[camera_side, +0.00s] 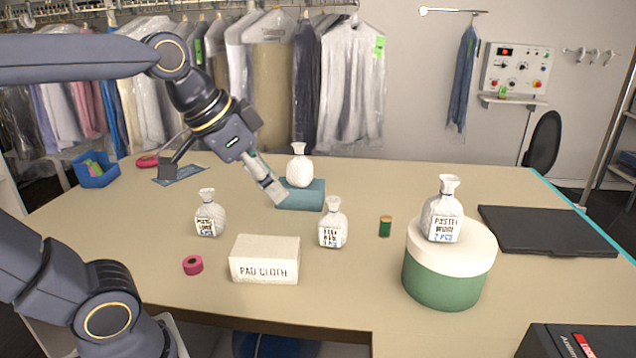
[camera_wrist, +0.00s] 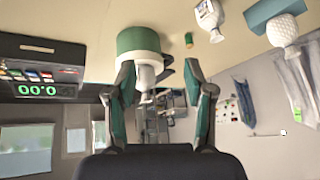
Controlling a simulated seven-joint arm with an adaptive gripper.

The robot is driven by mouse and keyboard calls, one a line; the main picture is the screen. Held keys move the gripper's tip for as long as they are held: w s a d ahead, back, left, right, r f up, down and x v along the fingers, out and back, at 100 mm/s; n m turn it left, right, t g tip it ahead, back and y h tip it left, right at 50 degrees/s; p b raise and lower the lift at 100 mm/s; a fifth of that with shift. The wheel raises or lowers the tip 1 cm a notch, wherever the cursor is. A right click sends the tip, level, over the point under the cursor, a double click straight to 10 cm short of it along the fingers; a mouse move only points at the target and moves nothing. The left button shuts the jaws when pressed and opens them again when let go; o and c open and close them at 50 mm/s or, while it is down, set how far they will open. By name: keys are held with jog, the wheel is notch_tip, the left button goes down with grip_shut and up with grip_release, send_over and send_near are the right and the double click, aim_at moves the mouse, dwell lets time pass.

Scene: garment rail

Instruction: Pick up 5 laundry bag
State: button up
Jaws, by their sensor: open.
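Several white laundry bags with tied necks stand upright. One bag (camera_side: 299,170) is on a teal block (camera_side: 308,197), one (camera_side: 210,216) is on the table at left, one (camera_side: 333,229) is near the middle, and one (camera_side: 442,212) is on a round green box with a white lid (camera_side: 440,275). My gripper (camera_side: 268,184) is open and empty, left of the teal block in the side view. In the wrist view the scene is upside down; the round-box bag (camera_wrist: 145,76) appears between the open fingers (camera_wrist: 163,75), well beyond them.
A box marked PAD CLOTH (camera_side: 265,260), a pink roll (camera_side: 193,265) and a green spool (camera_side: 385,226) sit on the table (camera_side: 345,290). A blue bin (camera_side: 96,172) is at left, a black board (camera_side: 545,231) at right. Hanging garments (camera_side: 350,85) line the back.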

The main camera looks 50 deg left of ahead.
jog(key=w+a+r, duration=0.3)
jog(key=w, duration=0.5)
jog(key=n+g, duration=0.2)
send_over(332, 201)
jog(key=s+a, duration=0.1)
jog(key=s, duration=0.4)
notch_tip(332, 201, down, 8)
jog(key=x, duration=1)
jog(key=shift+s, duration=0.2)
jog(key=shift+x, duration=3.15)
jog(key=shift+d, duration=0.15)
grip_shut()
